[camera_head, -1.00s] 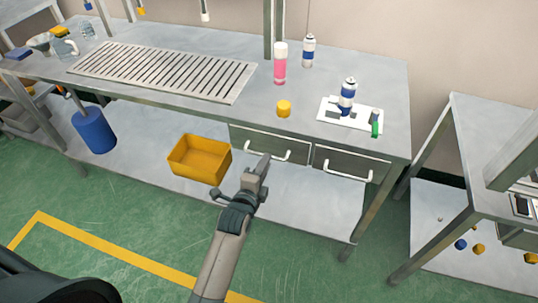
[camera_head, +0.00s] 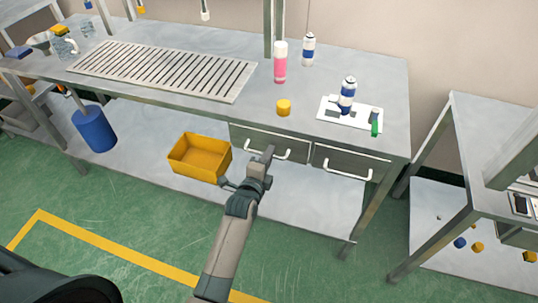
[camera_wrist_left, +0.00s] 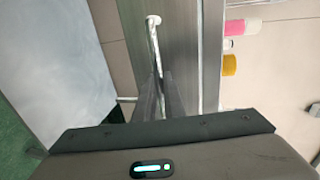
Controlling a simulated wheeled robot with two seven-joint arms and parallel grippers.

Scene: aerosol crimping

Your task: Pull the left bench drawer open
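The left bench drawer (camera_head: 246,138) is closed under the bench top, its grey front flush beside the right drawer (camera_head: 340,160). Its pale bar handle (camera_head: 285,155) sticks out from the front. My left gripper (camera_head: 268,156) is in front of this handle, its fingertips overlapping the handle's middle. In the left wrist view the handle (camera_wrist_left: 154,42) runs down to the two dark fingertips (camera_wrist_left: 163,80), which lie close together. The fingers hide part of the bar, so I cannot tell whether they grip it. My right gripper is not in view.
A yellow bin (camera_head: 199,158) stands on the lower shelf left of my gripper. On the bench top (camera_head: 215,45) are a pink-and-white can (camera_head: 280,63), a yellow cap (camera_head: 284,107) and a white plate with a blue-and-white can (camera_head: 347,95). Green floor lies clear in front.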

